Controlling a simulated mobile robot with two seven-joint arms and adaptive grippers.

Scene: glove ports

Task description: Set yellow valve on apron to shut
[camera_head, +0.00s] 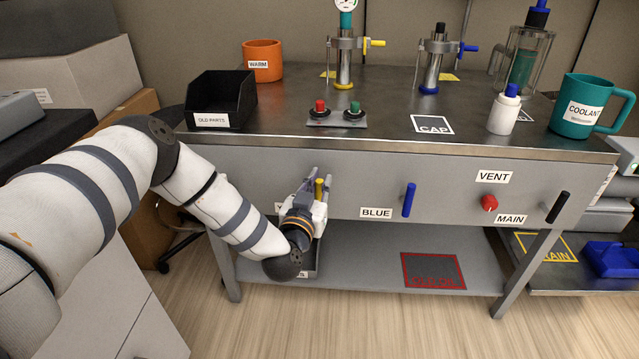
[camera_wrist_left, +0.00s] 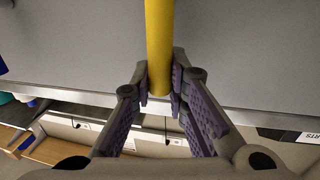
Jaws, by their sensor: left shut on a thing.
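The yellow valve handle (camera_head: 319,188) is on the grey apron (camera_head: 345,205) below the table top, left of the blue handle. It stands upright in the head view. In the left wrist view the yellow handle (camera_wrist_left: 159,45) runs down between my fingers. My left gripper (camera_head: 312,190) is at the handle, and in the wrist view the left gripper (camera_wrist_left: 161,88) is shut on its lower end. The handle's label is mostly hidden behind the gripper. My right gripper is not in view.
On the apron to the right are a blue handle (camera_head: 409,200), a red knob (camera_head: 489,203) and a black handle (camera_head: 557,207). The table top (camera_head: 285,140) overhangs above my gripper. A shelf (camera_head: 370,265) lies below, with a dark bin (camera_head: 312,262) under my wrist.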

